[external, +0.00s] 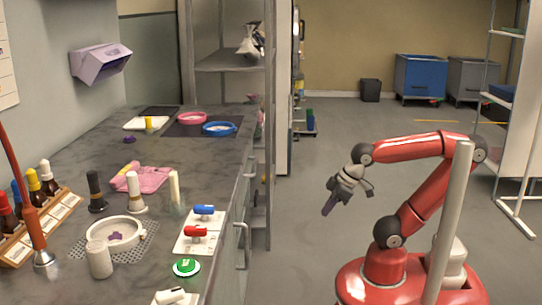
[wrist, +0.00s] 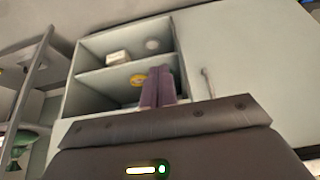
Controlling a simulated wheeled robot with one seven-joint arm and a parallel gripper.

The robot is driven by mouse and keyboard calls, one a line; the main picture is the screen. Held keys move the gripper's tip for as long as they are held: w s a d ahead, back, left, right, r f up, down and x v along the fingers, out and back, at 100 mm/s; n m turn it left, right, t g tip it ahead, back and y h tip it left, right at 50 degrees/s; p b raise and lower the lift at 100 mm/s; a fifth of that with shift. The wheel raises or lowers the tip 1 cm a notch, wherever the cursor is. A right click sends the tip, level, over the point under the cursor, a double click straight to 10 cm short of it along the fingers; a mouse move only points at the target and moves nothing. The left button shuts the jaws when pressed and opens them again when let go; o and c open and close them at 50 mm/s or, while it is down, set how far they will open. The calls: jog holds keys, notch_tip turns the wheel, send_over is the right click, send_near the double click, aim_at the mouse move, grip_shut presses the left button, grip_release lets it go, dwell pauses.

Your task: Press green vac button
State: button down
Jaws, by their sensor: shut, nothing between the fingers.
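A round green button (external: 186,267) in a white ring lies on the grey counter near its front right edge, in the external view. My gripper (external: 328,209) hangs over the open floor, right of the counter and well apart from the button. Its dark purple fingers point down and are together with nothing between them. In the wrist view the closed fingers (wrist: 158,88) show in front of an open cabinet. The green button cannot be made out in the wrist view.
Behind the button is a white plate with a red-handled valve (external: 195,232) and a blue one (external: 204,210). A white switch (external: 170,296) lies in front. A white round basin (external: 114,233) and white cup (external: 99,259) stand left. The floor between counter and arm is clear.

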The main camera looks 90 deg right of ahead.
dwell(0.3)
